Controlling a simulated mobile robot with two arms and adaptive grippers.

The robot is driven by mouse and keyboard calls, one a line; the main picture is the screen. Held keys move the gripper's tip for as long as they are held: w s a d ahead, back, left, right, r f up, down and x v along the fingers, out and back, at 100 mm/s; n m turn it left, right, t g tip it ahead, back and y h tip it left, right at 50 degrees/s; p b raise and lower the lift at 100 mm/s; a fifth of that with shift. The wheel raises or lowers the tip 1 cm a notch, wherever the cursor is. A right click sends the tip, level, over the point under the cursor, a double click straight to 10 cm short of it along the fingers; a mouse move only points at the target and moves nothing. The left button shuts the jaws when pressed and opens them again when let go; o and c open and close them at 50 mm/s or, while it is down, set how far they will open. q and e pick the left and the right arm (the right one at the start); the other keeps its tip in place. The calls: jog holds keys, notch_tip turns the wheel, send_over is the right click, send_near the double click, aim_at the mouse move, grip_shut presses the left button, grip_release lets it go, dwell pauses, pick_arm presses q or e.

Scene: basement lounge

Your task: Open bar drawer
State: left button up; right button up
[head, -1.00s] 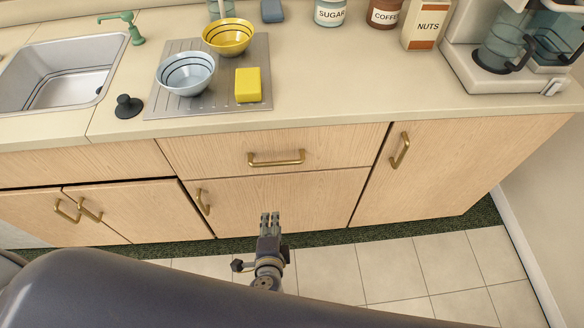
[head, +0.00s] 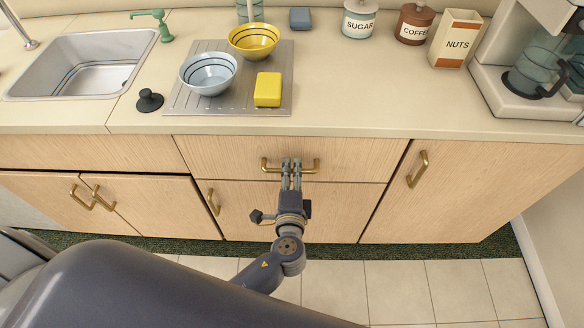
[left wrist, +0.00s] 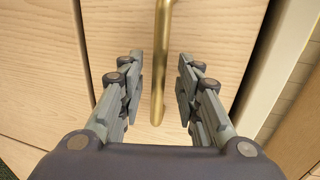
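The bar drawer (head: 345,160) is a light wood front under the counter, and it is closed. Its brass bar handle (head: 271,166) runs level across the front. My left gripper (head: 291,166) is at the handle in the head view, over its middle part. In the left wrist view the handle (left wrist: 160,60) runs between the two spread fingers of my left gripper (left wrist: 160,85), with a gap on each side. The fingers hide part of the handle in the head view. My right gripper is not in view.
A cabinet door (head: 470,195) with a brass handle is to the right, and a lower door (head: 240,215) is below the drawer. On the counter are a metal drainboard (head: 185,105) with bowls and a yellow sponge, a sink (head: 85,70), jars and a coffee maker. The tiled floor in front is clear.

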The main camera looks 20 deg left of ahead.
pick_arm(q)
jog(key=shift+w+a+f, duration=0.15)
jog(key=shift+w, duration=0.4)
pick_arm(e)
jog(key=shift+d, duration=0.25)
pick_arm(q)
grip_shut()
jog(key=shift+s, duration=0.1)
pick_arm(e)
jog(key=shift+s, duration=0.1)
